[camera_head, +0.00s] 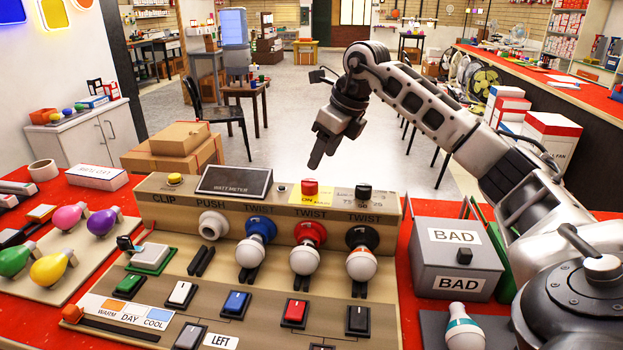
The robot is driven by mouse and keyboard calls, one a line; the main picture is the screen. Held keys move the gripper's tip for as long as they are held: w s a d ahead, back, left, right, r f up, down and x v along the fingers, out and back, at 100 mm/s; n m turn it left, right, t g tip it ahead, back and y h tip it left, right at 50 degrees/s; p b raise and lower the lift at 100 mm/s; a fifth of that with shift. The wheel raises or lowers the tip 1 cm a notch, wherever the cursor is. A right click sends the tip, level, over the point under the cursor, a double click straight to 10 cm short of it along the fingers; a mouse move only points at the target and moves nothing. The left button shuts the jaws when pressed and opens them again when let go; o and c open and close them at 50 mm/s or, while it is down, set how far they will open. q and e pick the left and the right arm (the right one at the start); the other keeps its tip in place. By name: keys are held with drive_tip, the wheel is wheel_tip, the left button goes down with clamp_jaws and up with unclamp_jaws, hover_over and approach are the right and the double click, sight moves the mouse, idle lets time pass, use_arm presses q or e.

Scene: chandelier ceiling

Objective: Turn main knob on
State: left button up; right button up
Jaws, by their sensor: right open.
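A tan test panel (285,202) stands on the red table in the camera_head view. On its top ledge a red knob (310,187) sits on a yellow label marked "ON". A black knob (363,191) sits to its right on the same ledge. I cannot read which is labelled as the main knob. My right gripper (316,162) reaches in from the right and hangs fingers down just above and behind the red knob, apart from it. It is open and empty, seen edge-on. My left gripper is not in view.
A dark wattmeter screen (234,181) and a yellow button (175,179) share the ledge. White bulbs (304,260) sit in sockets below, above several rocker switches. A grey "BAD" box (455,258) stands right. Coloured bulbs (52,266) lie left, with cardboard boxes (176,150) behind.

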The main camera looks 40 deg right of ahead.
sight(311, 181)
drive_tip(key=x, duration=0.7)
drive_tip(key=shift+w+a+f, duration=0.1)
drive_tip(key=shift+w+f, duration=0.1)
drive_tip(key=shift+f, duration=0.15)
drive_tip(key=c, duration=1)
